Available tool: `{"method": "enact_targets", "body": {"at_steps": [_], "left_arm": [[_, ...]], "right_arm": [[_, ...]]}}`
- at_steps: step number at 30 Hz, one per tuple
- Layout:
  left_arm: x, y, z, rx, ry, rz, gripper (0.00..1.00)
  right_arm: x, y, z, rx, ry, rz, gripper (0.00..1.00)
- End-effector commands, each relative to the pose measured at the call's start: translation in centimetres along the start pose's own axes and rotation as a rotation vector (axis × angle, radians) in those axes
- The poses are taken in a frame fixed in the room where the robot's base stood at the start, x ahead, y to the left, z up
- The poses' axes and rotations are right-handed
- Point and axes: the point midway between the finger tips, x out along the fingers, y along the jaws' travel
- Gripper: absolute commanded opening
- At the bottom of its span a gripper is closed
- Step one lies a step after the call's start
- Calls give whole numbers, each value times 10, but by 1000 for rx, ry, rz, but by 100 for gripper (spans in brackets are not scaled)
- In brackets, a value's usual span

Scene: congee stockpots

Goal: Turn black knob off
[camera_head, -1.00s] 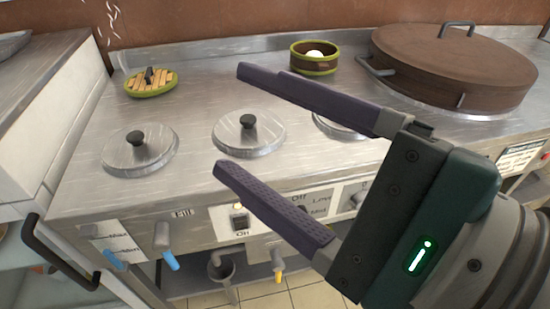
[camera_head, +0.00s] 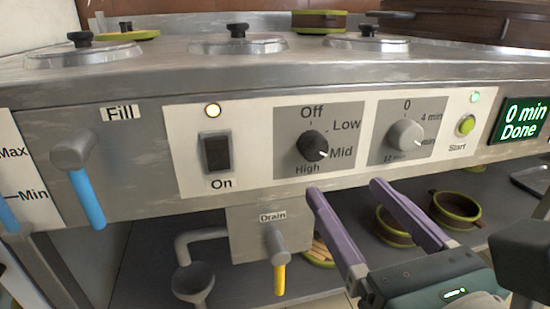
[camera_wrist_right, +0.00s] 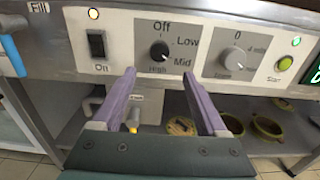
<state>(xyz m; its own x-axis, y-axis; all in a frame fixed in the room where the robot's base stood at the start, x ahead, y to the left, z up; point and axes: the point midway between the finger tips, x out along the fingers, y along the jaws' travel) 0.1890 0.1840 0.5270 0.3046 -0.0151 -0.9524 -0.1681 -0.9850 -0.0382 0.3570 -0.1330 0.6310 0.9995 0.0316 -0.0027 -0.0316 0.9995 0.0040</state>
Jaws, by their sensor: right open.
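The black knob (camera_head: 313,146) is on the front panel of the metal stove, on a grey plate marked Off, Low, Mid and High. Its white mark points to about Mid. In the right wrist view the black knob (camera_wrist_right: 160,50) lies beyond and between the fingertips, a little above them. My right gripper (camera_head: 350,190) is open and empty, just below and right of the knob in the head view, and apart from it. My left gripper is not in view.
A grey timer knob (camera_head: 405,136) and a green Start button (camera_head: 466,125) sit to the right. A black switch (camera_head: 216,152) and the blue Fill handle (camera_head: 86,198) are to the left. The yellow Drain handle (camera_head: 279,275) hangs below. Bowls (camera_head: 455,209) stand on the lower shelf.

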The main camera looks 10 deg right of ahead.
Motion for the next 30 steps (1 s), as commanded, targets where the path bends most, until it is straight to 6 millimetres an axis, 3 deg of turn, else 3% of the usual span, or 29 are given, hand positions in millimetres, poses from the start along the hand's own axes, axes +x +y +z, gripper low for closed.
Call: {"method": "enact_targets", "body": {"at_steps": [6, 13, 26, 30], "left_arm": [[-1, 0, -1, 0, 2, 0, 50], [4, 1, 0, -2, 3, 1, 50], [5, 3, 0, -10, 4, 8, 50], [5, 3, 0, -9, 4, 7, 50]], "right_arm": [[42, 0, 4, -2, -6, 1, 75], [76, 1, 2, -3, -4, 2, 75], [87, 1, 2, -3, -1, 3, 75], [87, 1, 2, -3, -2, 3, 60]]}}
